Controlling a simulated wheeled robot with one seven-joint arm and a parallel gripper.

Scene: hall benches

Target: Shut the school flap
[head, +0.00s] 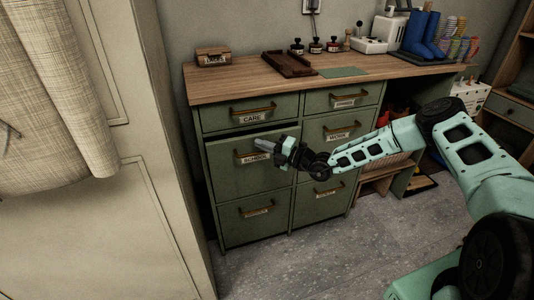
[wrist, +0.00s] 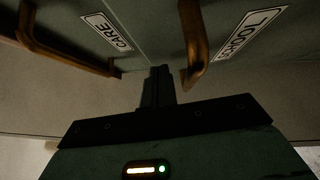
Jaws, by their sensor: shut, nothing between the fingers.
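The school flap (head: 225,170) is the green front below the CARE drawer, with a SCHOOL label and a brass bar handle. A dark gap shows along its top edge, so it stands slightly open, tilted outward. My gripper (head: 262,144) is shut and empty, in front of the flap's upper part near its handle. In the wrist view my shut fingers (wrist: 158,85) point toward the cabinet, beside the flap's handle (wrist: 196,45) and its label (wrist: 250,33). I cannot tell whether they touch the flap.
The CARE drawer (head: 222,117) above looks closed, as do the WORK front (head: 320,138) and the lower left front (head: 230,222). The wooden top (head: 230,88) bears a box, a tray and several stamps. A pale door (head: 150,235) stands close on the left. Grey floor (head: 300,262) lies clear in front.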

